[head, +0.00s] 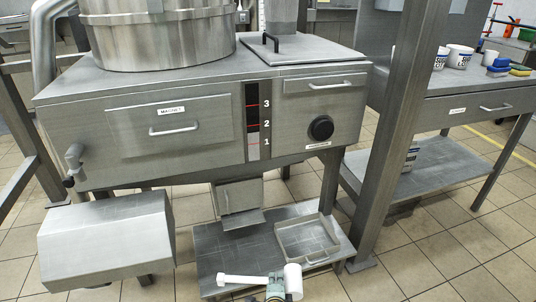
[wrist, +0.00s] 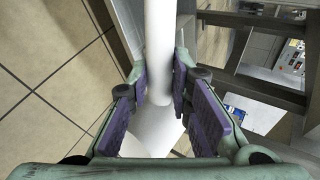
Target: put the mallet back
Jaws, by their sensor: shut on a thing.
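A white mallet (head: 293,281) shows at the bottom of the head view, its cylindrical head to the right and its handle pointing left. My gripper (head: 275,283) is shut on the handle close to the head. In the wrist view, the white handle (wrist: 160,40) runs down from the top edge between the purple pads of my gripper (wrist: 161,88). The mallet's head lies beyond the pads, partly hidden by the fingers. The mallet appears in front of the low steel shelf in the head view. No holder for the mallet can be made out.
A steel mixer cabinet (head: 190,130) fills the middle, with a black knob (head: 321,128) and a level gauge (head: 252,120). A shallow tray (head: 308,243) sits on the low shelf (head: 215,255). A steel post (head: 395,120) stands right of it. Tiled floor is clear at lower right.

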